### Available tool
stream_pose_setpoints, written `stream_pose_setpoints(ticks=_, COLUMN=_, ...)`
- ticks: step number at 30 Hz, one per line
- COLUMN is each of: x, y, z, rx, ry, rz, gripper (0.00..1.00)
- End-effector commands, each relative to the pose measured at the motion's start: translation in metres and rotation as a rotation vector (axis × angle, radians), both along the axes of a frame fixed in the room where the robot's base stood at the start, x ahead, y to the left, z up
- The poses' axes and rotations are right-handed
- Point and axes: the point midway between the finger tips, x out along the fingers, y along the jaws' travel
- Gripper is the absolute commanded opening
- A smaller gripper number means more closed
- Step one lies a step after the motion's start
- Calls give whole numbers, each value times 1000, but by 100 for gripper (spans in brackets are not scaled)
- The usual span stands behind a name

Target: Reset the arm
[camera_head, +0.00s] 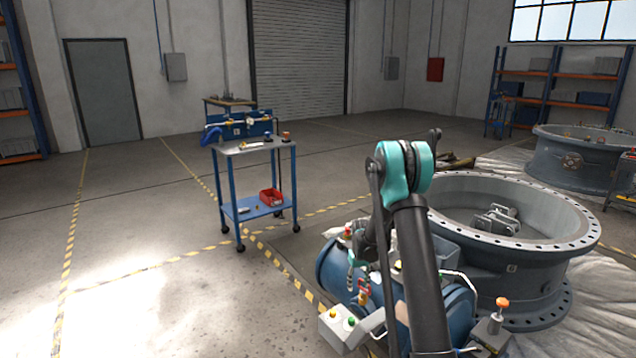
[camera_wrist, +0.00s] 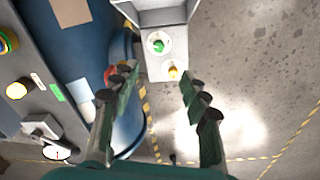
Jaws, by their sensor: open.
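My arm rises in the head view, with a teal joint at its top, and bends down over the blue cylindrical tank (camera_head: 333,268). My gripper (camera_wrist: 158,75) shows in the wrist view with its two dark green fingers spread apart and nothing between them. Beyond the fingertips is the grey control box (camera_wrist: 180,68) with a green and a yellow button. That box also shows in the head view (camera_head: 340,330), at the tank's front left. In the head view my gripper cannot be made out clearly behind the arm.
A large flanged valve ring (camera_head: 540,262) stands right of my arm, and another ring (camera_head: 570,160) farther back. An orange-topped knob (camera_head: 502,303) stands near the arm. A blue cart (camera_head: 252,185) holds tools and a red bin (camera_head: 271,197). The floor at left is open.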

Motion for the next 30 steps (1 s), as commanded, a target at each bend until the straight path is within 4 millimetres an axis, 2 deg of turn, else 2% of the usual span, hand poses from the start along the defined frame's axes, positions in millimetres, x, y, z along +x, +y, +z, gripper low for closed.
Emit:
stream_pose_setpoints(ticks=1, x=-12, y=-2, z=18, rx=2, ry=-10, rz=-11, gripper=46)
stream_pose_setpoints(ticks=6, x=-48, y=-7, z=67, rx=6, ry=-47, rz=-49, gripper=46)
stream_pose_setpoints(ticks=15, x=-125, y=-16, z=134, rx=17, ry=-112, rz=-114, gripper=46)
stream_pose_setpoints(ticks=22, x=-192, y=-21, z=165, rx=28, ry=-163, rz=-163, gripper=46)
stream_pose_setpoints(ticks=30, x=-275, y=-26, z=180, rx=43, ry=-221, rz=-219, gripper=46)
